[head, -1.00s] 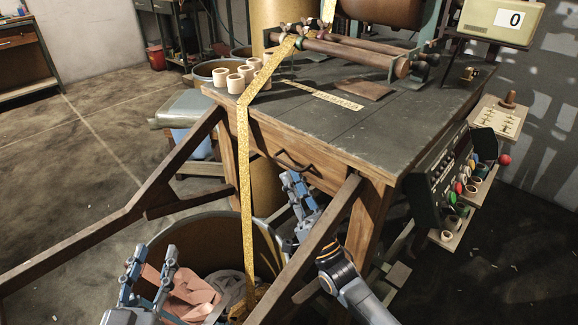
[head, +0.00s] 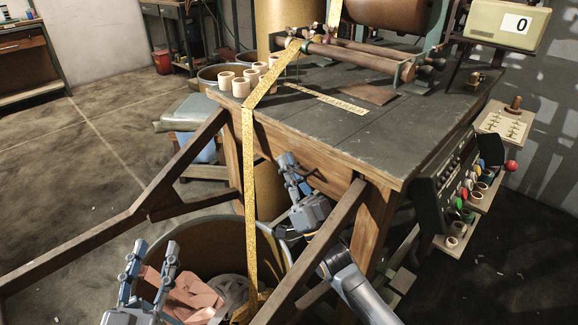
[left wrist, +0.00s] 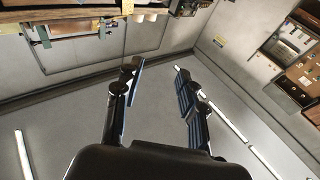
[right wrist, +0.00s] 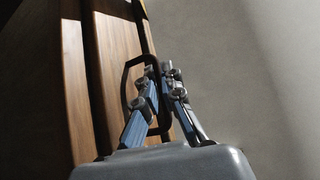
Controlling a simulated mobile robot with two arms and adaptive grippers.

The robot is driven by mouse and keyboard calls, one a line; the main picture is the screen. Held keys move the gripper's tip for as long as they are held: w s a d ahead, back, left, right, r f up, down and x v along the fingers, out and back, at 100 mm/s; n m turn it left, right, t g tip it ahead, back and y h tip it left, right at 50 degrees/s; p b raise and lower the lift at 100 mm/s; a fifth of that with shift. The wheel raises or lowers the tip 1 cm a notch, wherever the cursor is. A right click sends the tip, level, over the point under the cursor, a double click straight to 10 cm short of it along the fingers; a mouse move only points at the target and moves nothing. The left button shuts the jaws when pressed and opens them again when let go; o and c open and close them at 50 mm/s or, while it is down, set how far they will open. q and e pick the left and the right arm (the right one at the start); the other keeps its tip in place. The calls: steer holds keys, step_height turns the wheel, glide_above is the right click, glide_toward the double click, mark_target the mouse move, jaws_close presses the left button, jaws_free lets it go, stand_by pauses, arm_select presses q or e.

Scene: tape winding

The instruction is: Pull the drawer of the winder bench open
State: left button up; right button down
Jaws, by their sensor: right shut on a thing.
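The winder bench (head: 360,140) has a dark top and a wooden drawer front (right wrist: 115,45) below its near edge. In the right wrist view the drawer's dark bar handle (right wrist: 127,82) passes between my right fingers. My right gripper (head: 288,165) is shut on this handle; its fingers also show in the right wrist view (right wrist: 158,72). I cannot tell whether the drawer stands out from the bench. My left gripper (head: 156,250) is open and empty, over the bin (head: 205,248) at front left.
A gold tape (head: 250,200) hangs from the bench's left corner into the bin. Several pale rings (head: 241,88) stand on the bench's left corner. A control panel (head: 440,190) is at right.

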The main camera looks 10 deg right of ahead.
steer(key=shift+a, duration=0.1)
arm_select(q)
step_height(320, 180, down, 6)
steer(key=a+g+y+p, duration=0.1)
steer(key=g, duration=0.2)
steer(key=shift+f+g, duration=0.2)
steer(key=shift+g, duration=0.2)
arm_select(e)
steer(key=a, duration=0.1)
steer(key=s+a, duration=0.2)
steer(key=shift+s+a+f, duration=0.1)
steer(key=shift+s+a, duration=0.15)
steer(key=shift+a, duration=0.1)
steer(key=c, duration=1.8)
jaws_free()
steer(key=shift+d, duration=0.15)
